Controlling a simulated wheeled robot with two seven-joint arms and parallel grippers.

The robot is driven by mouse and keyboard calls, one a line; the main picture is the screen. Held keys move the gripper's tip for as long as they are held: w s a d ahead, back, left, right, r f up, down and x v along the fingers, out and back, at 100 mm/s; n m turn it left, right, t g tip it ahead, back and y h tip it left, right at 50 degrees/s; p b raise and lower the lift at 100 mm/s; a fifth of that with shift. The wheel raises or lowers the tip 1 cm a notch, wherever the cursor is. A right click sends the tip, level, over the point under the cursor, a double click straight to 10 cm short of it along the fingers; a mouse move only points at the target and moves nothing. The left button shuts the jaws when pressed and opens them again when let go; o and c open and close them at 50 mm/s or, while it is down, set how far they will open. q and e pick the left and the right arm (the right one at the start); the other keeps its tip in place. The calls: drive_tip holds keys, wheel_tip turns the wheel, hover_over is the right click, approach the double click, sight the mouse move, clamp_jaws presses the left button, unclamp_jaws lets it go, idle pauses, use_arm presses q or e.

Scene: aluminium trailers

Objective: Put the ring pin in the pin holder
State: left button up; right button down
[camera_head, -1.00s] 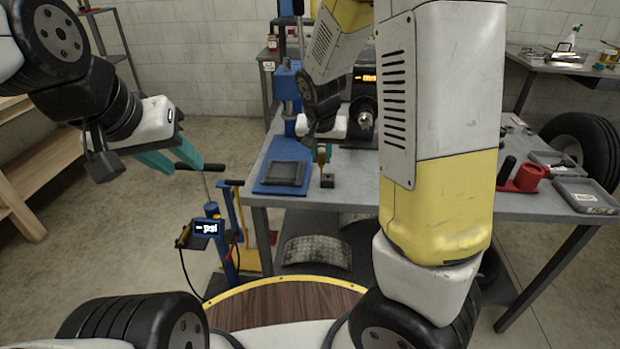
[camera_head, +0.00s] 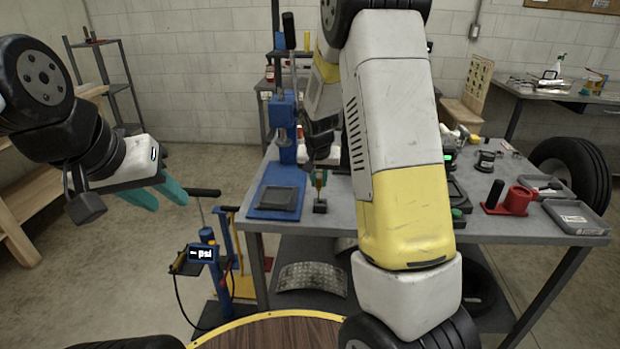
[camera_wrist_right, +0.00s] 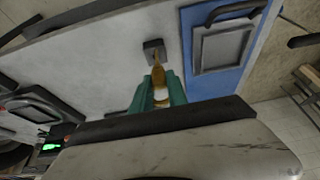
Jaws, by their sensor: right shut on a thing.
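The ring pin (camera_wrist_right: 160,82), a brass-coloured piece with a pale band, is between the teal fingers of my right gripper (camera_wrist_right: 161,92) in the right wrist view. My right gripper is shut on it; it also shows small above the table in the head view (camera_head: 319,178). The pin holder (camera_wrist_right: 154,50) is a small dark block on the grey table, also seen in the head view (camera_head: 320,206). The pin's tip points at the block; I cannot tell whether it touches or enters it. My left gripper (camera_head: 157,195) is open and empty, left of the table.
A blue press (camera_head: 284,130) with a blue base stands on the table (camera_head: 400,225) just left of the holder. A red holder (camera_head: 519,199) and grey trays (camera_head: 575,217) lie at the right. A psi gauge stand (camera_head: 203,254) is on the floor at the front left.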

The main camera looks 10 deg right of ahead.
sight(321, 185)
drive_tip(key=shift+w+d+x, duration=0.15)
drive_tip(key=shift+x, duration=0.95)
drive_tip(key=shift+w+d+x, duration=0.15)
drive_tip(key=shift+d+x, duration=0.05)
drive_tip(key=shift+x, duration=0.85)
drive_tip(key=c, duration=1.3)
unclamp_jaws()
